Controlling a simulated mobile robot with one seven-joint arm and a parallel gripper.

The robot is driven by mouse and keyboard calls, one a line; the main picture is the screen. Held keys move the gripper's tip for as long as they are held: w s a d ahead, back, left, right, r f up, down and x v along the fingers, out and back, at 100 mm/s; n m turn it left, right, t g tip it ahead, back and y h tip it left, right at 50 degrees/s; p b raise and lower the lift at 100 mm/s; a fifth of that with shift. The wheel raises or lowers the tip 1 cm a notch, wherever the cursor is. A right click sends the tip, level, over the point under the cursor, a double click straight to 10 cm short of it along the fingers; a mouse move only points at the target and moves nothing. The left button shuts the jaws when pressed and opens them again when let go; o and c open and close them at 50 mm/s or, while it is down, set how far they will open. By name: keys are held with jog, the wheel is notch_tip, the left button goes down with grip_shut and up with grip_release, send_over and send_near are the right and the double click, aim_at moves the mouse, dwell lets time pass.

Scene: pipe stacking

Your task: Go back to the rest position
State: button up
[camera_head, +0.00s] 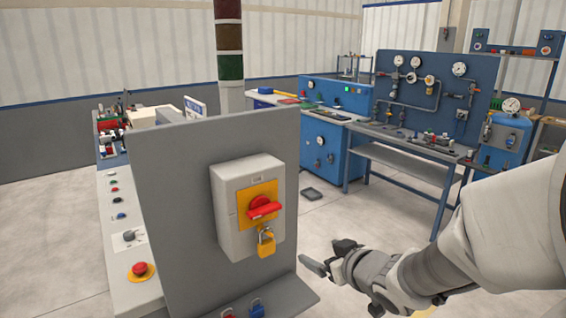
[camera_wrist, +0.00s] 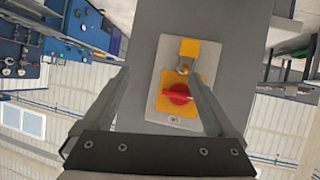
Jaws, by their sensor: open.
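My gripper (camera_head: 322,258) is open and empty at the lower middle of the head view, right of the grey panel (camera_head: 165,200) and apart from it. My pale arm (camera_head: 500,235) reaches in from the right. A light grey switch box (camera_head: 231,208) is fixed to the panel, with a yellow plate and a red rotary handle (camera_head: 264,207). A yellow padlock (camera_head: 266,242) hangs below the handle. The wrist view shows the box upside down between my spread fingers (camera_wrist: 160,80), with the padlock (camera_wrist: 188,50) above the red handle (camera_wrist: 178,94).
A red and a blue padlock (camera_head: 257,307) sit on the ledge at the panel's foot. A bench with buttons and a red emergency knob (camera_head: 139,270) stands left. A blue table (camera_head: 400,146) with a gauge board stands behind right. Open floor (camera_head: 325,222) lies between.

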jog(key=s+d+r+m+h, duration=0.3)
jog(key=d+r+h, duration=0.1)
jog(key=d+h, duration=0.15)
jog(key=s+r+m+g, duration=0.2)
jog(key=s+g, duration=0.4)
jog(key=s, duration=1.3)
jog(key=shift+a+r+m+y, duration=0.3)
jog(key=shift+a+m+y, duration=0.05)
jog(key=shift+a+m, duration=0.05)
dwell(0.4)
